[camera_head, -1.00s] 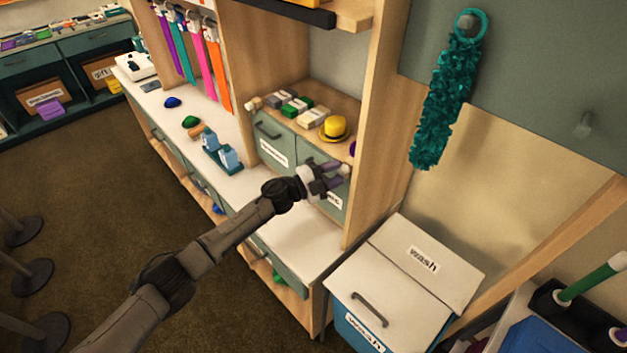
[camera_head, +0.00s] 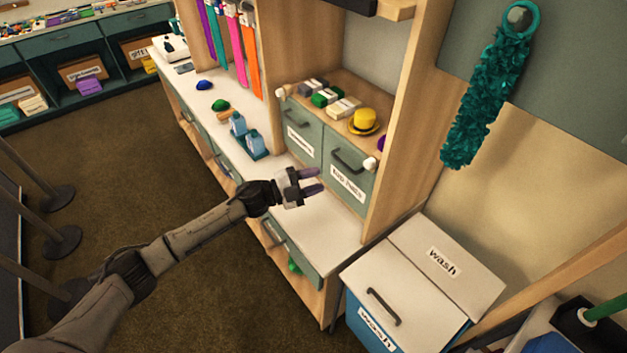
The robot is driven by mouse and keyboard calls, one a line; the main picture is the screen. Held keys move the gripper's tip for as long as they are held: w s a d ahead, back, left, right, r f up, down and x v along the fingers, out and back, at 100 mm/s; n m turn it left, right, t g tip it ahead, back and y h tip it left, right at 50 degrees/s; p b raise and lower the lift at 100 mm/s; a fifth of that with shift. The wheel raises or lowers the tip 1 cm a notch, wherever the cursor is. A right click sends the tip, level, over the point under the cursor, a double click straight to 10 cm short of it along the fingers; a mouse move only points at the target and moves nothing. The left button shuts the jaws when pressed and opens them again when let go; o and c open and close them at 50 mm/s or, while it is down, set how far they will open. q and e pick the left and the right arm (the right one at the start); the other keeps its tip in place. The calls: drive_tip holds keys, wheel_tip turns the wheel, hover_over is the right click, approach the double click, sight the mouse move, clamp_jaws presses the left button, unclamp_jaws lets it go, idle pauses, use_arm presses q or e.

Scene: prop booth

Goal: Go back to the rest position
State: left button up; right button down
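My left gripper (camera_head: 314,181) is in front of the wooden shelf unit, over the white counter (camera_head: 325,233). Its two purple-tipped fingers are spread apart with nothing between them. It is to the left of and apart from the right-hand drawer (camera_head: 347,165), whose label is partly readable. My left arm reaches in from the lower left over the brown carpet. My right gripper does not show.
A yellow hat (camera_head: 363,121) and several small boxes stand on the shelf above the drawers. A wash bin (camera_head: 427,278) is at the lower right.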

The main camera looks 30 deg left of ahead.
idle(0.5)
use_arm(q)
drive_tip(key=w+a+n+t+y, duration=0.3)
drive_tip(key=a+n+y, duration=0.4)
drive_tip(key=y, duration=0.3)
wheel_tip(320, 180, up, 3)
drive_tip(key=s+a+n+g+y, duration=0.1)
drive_tip(key=s+n+g+y, duration=0.1)
drive_tip(key=n+y, duration=0.35)
drive_tip(key=s+d+f+n+g+h, duration=0.1)
drive_tip(key=s+d+f+n+g, duration=0.1)
drive_tip(key=s+d, duration=0.45)
drive_tip(key=s+d+f+n+g, duration=0.1)
drive_tip(key=s+d+f+g, duration=0.2)
drive_tip(key=s, duration=0.6)
drive_tip(key=s+d+f+n+g+h, duration=0.15)
drive_tip(key=s+d, duration=0.25)
drive_tip(key=s, duration=0.4)
drive_tip(key=s+d+f+n+g, duration=0.1)
drive_tip(key=s+d+f+g, duration=0.15)
drive_tip(key=s+f, duration=0.5)
drive_tip(key=s+d+f+n+g, duration=0.1)
drive_tip(key=s+f+g, duration=0.3)
drive_tip(key=s, duration=0.7)
wheel_tip(320, 180, up, 22)
drive_tip(key=w+p, duration=0.1)
drive_tip(key=p, duration=2.1)
drive_tip(key=shift+a+f+t+h+p, duration=0.2)
drive_tip(key=shift+t+h+p, duration=0.1)
drive_tip(key=shift+t+h, duration=0.1)
